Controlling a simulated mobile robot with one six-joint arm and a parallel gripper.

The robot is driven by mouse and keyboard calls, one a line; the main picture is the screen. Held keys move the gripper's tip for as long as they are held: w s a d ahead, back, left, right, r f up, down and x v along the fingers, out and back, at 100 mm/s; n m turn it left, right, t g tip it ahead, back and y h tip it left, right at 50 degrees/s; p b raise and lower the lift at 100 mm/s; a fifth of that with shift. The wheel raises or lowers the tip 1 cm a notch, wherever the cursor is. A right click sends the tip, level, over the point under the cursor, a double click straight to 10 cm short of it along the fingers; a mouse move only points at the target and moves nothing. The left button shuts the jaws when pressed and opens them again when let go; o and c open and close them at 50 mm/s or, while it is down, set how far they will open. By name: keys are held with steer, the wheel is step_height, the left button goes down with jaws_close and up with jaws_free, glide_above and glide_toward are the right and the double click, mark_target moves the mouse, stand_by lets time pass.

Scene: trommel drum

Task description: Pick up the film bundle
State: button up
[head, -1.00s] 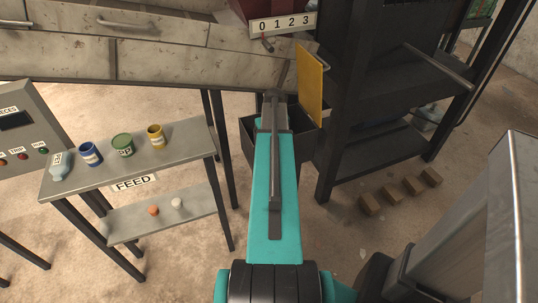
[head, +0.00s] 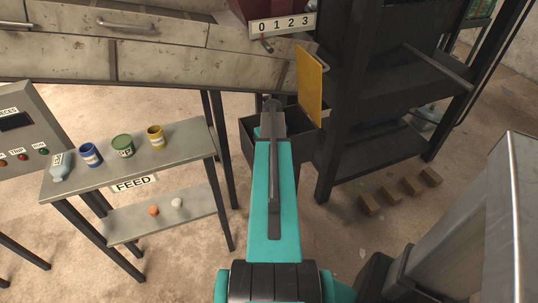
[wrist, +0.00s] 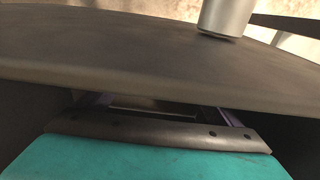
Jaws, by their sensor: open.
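I cannot make out a film bundle in either view. In the head view my teal arm reaches forward to the dark open-topped bin (head: 247,153) below the yellow flap. The arm's dark end is over the bin's near part and covers some of its inside. My gripper's fingers do not show in the head view. The wrist view shows a broad dark surface (wrist: 150,50), a teal part with a dark edge strip below it, and no fingers that I can identify.
The yellow flap (head: 310,87) hangs close right of the arm's end. The grey drum housing (head: 160,50) is above and left. The feed table (head: 125,170) with several small containers stands left. A dark frame (head: 345,120) stands right. A silver cylinder (wrist: 226,17) shows in the wrist view.

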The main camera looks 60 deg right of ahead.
steer(key=shift+w+f, duration=0.1)
steer(key=shift+f, duration=0.55)
steer(key=shift+c, duration=0.3)
steer(key=c, duration=1.1)
